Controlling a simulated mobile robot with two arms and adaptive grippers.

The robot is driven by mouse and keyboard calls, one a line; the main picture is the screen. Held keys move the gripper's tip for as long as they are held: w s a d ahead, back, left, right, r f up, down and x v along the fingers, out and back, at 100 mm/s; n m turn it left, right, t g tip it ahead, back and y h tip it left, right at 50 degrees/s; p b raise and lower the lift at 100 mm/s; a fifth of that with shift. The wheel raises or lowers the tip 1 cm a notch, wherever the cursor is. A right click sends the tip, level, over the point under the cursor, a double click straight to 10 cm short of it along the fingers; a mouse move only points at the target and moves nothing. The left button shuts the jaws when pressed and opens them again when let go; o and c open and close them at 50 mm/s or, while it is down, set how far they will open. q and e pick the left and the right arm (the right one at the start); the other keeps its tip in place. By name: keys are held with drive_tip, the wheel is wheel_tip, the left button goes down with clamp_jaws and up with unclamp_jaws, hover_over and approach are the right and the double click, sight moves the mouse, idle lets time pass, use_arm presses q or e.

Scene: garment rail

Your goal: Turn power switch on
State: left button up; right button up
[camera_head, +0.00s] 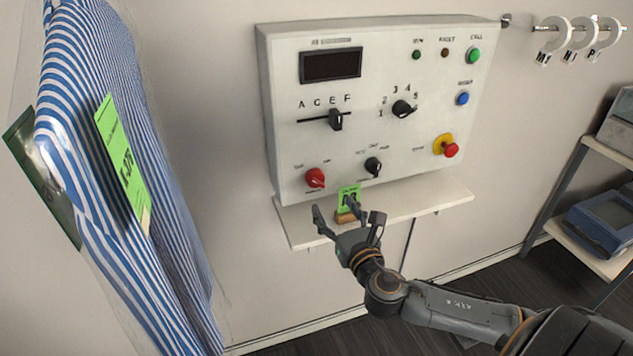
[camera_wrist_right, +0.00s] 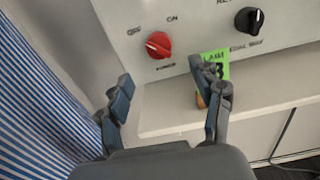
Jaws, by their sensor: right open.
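The red power switch (camera_head: 315,178) is a rotary knob at the lower left of the white control panel (camera_head: 285,105). In the right wrist view the red knob (camera_wrist_right: 158,45) has an OFF label at its upper left and an ON label at its upper right. Its pale pointer mark lies toward the left, on the OFF side. My right gripper (camera_head: 335,212) is open and empty, below and in front of the knob, apart from it. In the right wrist view its fingers (camera_wrist_right: 167,105) stand wide apart with the knob beyond them. My left gripper is not in view.
A shelf (camera_head: 430,203) juts out under the panel, with a green tag (camera_head: 348,197) in a small holder close to my right finger. A black knob (camera_head: 373,167) sits right of the red one. A striped shirt (camera_head: 85,60) in clear plastic hangs at the left.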

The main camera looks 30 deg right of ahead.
sight(319, 184)
drive_tip(key=x, duration=0.5)
drive_tip(key=p+x, duration=0.1)
drive_tip(key=x, duration=0.3)
drive_tip(key=shift+w+a+f, duration=0.1)
drive_tip(key=shift+w, duration=0.35)
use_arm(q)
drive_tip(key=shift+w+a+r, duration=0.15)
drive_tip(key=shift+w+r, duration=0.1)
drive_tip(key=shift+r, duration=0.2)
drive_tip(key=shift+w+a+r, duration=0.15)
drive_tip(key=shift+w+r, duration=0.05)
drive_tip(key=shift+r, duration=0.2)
use_arm(e)
drive_tip(key=c, duration=1.2)
drive_tip(key=shift+o, duration=0.2)
